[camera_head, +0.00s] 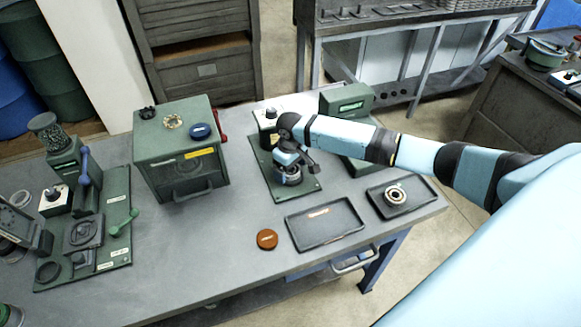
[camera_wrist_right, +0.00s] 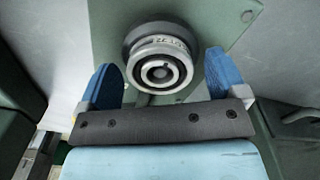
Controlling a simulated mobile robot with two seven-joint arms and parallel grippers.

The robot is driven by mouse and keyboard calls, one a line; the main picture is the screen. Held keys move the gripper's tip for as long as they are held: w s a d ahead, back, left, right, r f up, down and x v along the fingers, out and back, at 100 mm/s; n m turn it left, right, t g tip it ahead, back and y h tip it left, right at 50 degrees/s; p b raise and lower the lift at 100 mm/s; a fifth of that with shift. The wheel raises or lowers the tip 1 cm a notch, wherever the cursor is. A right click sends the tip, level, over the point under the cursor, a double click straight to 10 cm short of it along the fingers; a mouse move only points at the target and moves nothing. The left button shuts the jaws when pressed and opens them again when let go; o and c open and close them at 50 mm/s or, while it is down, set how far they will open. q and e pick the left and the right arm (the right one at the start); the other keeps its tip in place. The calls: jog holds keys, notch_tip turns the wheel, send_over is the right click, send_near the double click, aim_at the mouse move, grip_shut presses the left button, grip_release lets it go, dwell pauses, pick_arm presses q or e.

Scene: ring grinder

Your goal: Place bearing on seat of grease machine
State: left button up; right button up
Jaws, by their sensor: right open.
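The grease machine stands on a green base plate (camera_head: 258,160) at the back middle of the table, with a white control box (camera_head: 268,117) behind. A silver ringed bearing (camera_wrist_right: 160,64) with lettering on its rim appears to rest on the machine's dark round seat (camera_wrist_right: 133,37). Its fit on the seat is hard to judge. My right gripper (camera_head: 289,164) is over the seat. In the right wrist view its blue fingers are open on either side of the bearing, with gaps visible. In the head view the gripper partly hides the bearing. My left gripper is not in view.
Another bearing (camera_head: 395,196) lies in a small dark tray (camera_head: 415,205) at the right. An empty dark tray (camera_head: 325,225) and an orange-brown disc (camera_head: 267,239) lie in front. A green box (camera_head: 180,157) stands left, and a green-boarded station (camera_head: 115,215) is farther left.

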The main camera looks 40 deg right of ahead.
notch_tip(320, 180, up, 12)
jog(key=shift+r+b, duration=0.15)
jog(key=shift+b, duration=0.3)
dwell(0.4)
